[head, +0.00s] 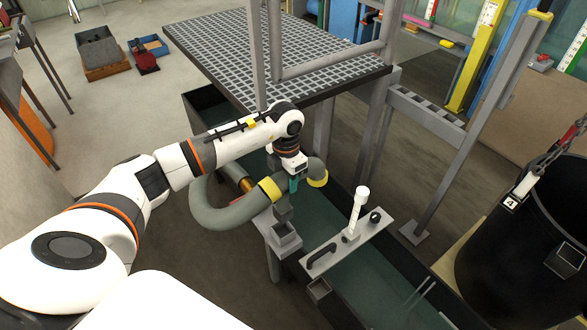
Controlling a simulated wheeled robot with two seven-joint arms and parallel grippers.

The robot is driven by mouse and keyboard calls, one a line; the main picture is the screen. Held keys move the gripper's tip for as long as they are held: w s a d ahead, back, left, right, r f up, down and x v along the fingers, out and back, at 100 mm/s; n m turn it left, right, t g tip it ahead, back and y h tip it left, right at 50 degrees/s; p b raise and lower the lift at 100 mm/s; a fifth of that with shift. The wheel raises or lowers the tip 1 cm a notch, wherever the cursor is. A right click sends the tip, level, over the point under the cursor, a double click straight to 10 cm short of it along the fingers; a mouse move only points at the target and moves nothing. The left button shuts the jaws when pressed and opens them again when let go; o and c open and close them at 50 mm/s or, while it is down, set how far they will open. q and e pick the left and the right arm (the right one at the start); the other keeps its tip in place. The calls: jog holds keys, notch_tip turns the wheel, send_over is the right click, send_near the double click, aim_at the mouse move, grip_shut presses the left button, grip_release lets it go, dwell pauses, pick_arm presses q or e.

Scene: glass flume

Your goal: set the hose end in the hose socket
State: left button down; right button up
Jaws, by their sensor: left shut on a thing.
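A thick grey-green hose (222,216) loops out to the left of my left gripper (291,188) and back to it. It has a yellow band (269,190) just left of the gripper. A bent hose end with a yellow collar (318,180) shows just right of the gripper. My left gripper is shut on the hose; its fingers are partly hidden. Below it, an open square grey holder (285,236), which looks like the hose socket, stands on a grey stand at the tank's edge. The hose end is apart from this holder. My right gripper is not in view.
A long dark-walled tank of greenish water (378,284) runs below. A grey plate (346,243) with a white upright handle and black fittings bridges it. A grating platform (275,50) with grey posts stands behind. A black bin (530,250) stands at right.

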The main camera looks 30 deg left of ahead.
aim_at(286, 192)
pick_arm(q)
jog(key=shift+s+f, duration=0.1)
jog(key=shift+s, duration=0.25)
jog(key=shift+s+f+b, duration=0.1)
jog(key=shift+f+b, duration=0.1)
jog(key=shift+b, duration=0.15)
jog(key=shift+w+f+b, duration=0.2)
jog(key=shift+f+b, duration=0.6)
jog(key=shift+f, duration=0.5)
jog(key=shift+s+f+b, duration=0.1)
jog(key=shift+f+b, duration=0.5)
jog(key=shift+f, duration=0.25)
jog(key=shift+f+b, duration=1.8)
jog(key=shift+f, duration=0.4)
jog(key=shift+f+b, duration=0.45)
jog(key=shift+f, duration=0.15)
jog(key=c, duration=0.7)
grip_release()
